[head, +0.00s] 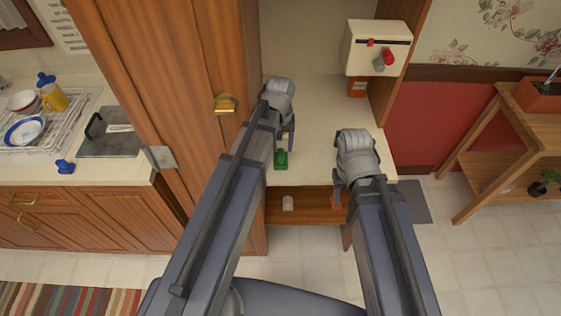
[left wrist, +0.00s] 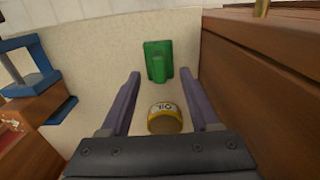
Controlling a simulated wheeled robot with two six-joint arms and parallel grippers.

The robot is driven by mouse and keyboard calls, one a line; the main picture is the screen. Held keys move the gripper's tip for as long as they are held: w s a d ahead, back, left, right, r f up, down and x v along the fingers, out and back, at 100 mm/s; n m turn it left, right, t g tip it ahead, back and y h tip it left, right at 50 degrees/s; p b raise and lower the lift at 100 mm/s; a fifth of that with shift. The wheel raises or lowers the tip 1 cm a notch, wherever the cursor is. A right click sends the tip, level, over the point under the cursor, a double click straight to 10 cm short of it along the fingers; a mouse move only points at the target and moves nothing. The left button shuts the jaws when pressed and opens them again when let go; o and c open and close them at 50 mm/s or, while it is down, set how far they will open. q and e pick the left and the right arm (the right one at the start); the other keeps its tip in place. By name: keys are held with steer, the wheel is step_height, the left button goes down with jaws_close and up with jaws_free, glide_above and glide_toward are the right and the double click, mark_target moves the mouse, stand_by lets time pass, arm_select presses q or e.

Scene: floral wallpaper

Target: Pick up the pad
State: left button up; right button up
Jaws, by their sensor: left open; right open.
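I cannot tell for sure which object is the pad. A green object (head: 281,159) lies on the cream counter (head: 315,158) just below my left gripper (head: 286,142); it also shows in the left wrist view (left wrist: 158,60), beyond the fingertips. A round yellow item (left wrist: 165,117) with dark lettering sits between the left fingers in that view. The left gripper is open and nothing is seen held in it. My right gripper (head: 341,188) is open over the counter's front edge, its fingertips partly hidden.
A wooden drawer (head: 310,205) under the counter stands open with a small white item (head: 288,203) in it. A tall wooden cabinet (head: 165,75) is at left. A white box (head: 377,48) hangs at the back right. A plant stand (head: 515,150) is further right.

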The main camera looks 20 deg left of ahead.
mark_target(281, 153)
arm_select(q)
steer(key=shift+w+f+b, duration=0.2)
steer(key=shift+f+b, duration=1.1)
steer(key=shift+f, duration=0.05)
steer(key=shift+w+f+b, duration=0.15)
steer(key=shift+f+b, duration=1.15)
steer(key=shift+r, duration=0.1)
jaws_close()
